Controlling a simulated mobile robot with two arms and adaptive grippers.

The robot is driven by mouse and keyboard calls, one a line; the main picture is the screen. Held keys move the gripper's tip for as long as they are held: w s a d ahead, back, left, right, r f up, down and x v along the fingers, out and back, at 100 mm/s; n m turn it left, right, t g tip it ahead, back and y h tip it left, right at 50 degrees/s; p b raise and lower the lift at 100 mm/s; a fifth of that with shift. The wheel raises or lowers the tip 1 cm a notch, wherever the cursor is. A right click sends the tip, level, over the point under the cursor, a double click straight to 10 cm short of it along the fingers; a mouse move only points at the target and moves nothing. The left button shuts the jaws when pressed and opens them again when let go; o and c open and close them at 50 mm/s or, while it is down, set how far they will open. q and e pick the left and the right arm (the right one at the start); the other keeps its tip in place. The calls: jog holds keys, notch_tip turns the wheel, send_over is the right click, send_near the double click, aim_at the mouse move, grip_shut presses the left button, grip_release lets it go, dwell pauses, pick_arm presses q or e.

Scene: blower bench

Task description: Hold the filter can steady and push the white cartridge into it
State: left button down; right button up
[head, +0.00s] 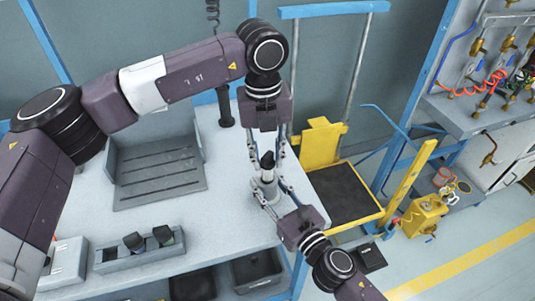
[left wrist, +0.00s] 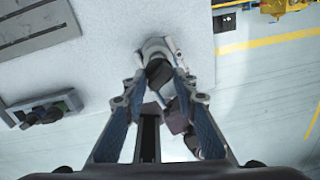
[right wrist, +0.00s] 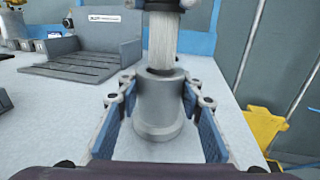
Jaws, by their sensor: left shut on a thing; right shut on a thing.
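The grey filter can (right wrist: 160,108) stands upright on the bench between the fingers of my right gripper (right wrist: 158,88), which is shut on it. The white pleated cartridge (right wrist: 163,42) stands upright above the can, its dark lower end at the can's mouth. How far it is inside cannot be told. My left gripper (head: 267,158) comes from above and is shut on the cartridge near its black top (head: 267,161). In the left wrist view the black top (left wrist: 158,72) is between the fingers, and the can's grey body (left wrist: 154,44) is partly hidden.
A grey slotted tray (head: 160,178) stands on the bench (head: 225,215) to the left. A grey holder (head: 140,257) with dark parts is at the front. A yellow cart (head: 330,195) stands beyond the bench's right edge.

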aim_at(267, 165)
pick_arm(q)
jog(key=shift+f, duration=2.85)
jog(key=c, duration=1.5)
grip_release()
jog(key=shift+r, duration=0.1)
jog(key=r, duration=1.1)
jog(key=shift+s+a+r, duration=0.15)
jog(key=shift+a+r, duration=0.1)
jog(key=shift+r, duration=0.15)
